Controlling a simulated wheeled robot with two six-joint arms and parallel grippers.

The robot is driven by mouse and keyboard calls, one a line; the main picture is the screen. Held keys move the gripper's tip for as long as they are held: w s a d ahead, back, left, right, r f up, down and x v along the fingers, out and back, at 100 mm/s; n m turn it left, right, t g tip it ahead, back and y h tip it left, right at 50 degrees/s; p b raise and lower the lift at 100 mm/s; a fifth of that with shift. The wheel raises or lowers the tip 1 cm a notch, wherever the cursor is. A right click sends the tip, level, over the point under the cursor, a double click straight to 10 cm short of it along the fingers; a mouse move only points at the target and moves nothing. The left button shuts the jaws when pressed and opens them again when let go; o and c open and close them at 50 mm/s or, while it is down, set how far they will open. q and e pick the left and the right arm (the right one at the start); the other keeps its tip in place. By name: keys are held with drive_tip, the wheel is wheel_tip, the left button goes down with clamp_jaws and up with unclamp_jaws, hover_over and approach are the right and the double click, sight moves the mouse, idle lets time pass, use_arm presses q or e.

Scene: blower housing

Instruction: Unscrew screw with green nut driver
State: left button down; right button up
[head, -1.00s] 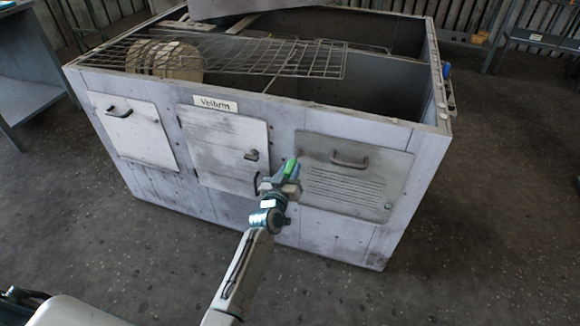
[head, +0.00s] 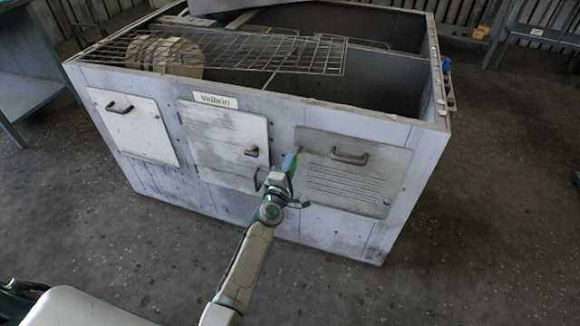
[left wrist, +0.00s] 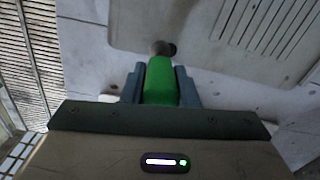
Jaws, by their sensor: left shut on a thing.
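The green nut driver (left wrist: 160,82) is held between the two fingers of my left gripper (left wrist: 160,88), which is shut on it. In the left wrist view its far end points at a small dark round spot (left wrist: 165,48) beside the edge of a panel; whether it touches cannot be told. The screw itself cannot be made out clearly. My right gripper is not in view.
The grey blower housing (head: 300,112) stands ahead with an open top and a wire grid (head: 235,50) across it. The middle door (head: 225,140) and the left door (head: 133,125) have handles. The floor (head: 470,230) to the right is clear.

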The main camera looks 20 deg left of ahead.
use_arm(q)
drive_tip(key=shift+s, duration=0.1)
drive_tip(key=s, duration=1.2)
drive_tip(key=shift+s+a, duration=0.2)
drive_tip(key=shift+s, duration=0.15)
idle(0.4)
drive_tip(key=shift+r, duration=0.1)
